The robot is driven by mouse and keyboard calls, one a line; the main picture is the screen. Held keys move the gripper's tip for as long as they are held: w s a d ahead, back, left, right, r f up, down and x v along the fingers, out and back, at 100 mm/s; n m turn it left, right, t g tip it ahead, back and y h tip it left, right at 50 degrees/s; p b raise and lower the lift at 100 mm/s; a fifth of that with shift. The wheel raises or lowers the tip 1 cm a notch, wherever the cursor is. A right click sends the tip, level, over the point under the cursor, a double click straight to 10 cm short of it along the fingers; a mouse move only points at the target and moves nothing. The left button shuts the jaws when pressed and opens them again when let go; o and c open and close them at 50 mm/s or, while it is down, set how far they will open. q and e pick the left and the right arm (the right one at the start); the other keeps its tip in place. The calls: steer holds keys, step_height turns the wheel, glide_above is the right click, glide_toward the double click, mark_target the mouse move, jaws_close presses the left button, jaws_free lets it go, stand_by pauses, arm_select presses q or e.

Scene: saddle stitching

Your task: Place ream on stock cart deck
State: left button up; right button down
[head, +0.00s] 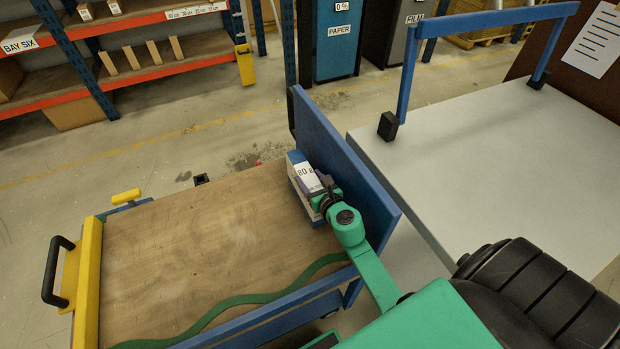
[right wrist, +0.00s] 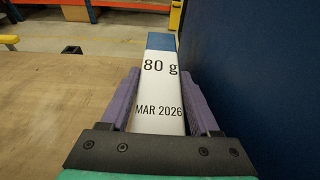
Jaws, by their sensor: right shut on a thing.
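The ream (head: 304,178) is a narrow block with a white label reading "80 g" and blue ends. It is upright at the right end of the wooden stock cart deck (head: 190,250), beside the blue end panel (head: 345,150). My right gripper (head: 322,193) is shut on the ream. In the right wrist view the purple fingers of the right gripper (right wrist: 162,95) flank the ream (right wrist: 158,85), whose label also reads "MAR 2026". I cannot tell whether its underside touches the deck. My left gripper is not in view.
A green strap (head: 240,298) lies wavy along the deck's near side. The cart's yellow end (head: 88,270) has a black handle. A grey table (head: 500,160) with a blue rail stands to the right. The deck's middle is clear.

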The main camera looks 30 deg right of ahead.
steer(key=shift+w+f, duration=0.1)
steer(key=shift+f, duration=0.1)
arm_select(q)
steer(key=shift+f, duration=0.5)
arm_select(e)
steer(key=shift+f, duration=0.1)
steer(key=shift+c, duration=0.6)
jaws_free()
steer(key=shift+f, duration=0.15)
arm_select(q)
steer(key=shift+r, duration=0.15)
arm_select(e)
steer(key=shift+s, duration=0.2)
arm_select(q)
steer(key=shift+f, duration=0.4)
arm_select(e)
steer(key=v, duration=1.2)
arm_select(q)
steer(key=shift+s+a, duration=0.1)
arm_select(e)
steer(key=shift+a, duration=0.1)
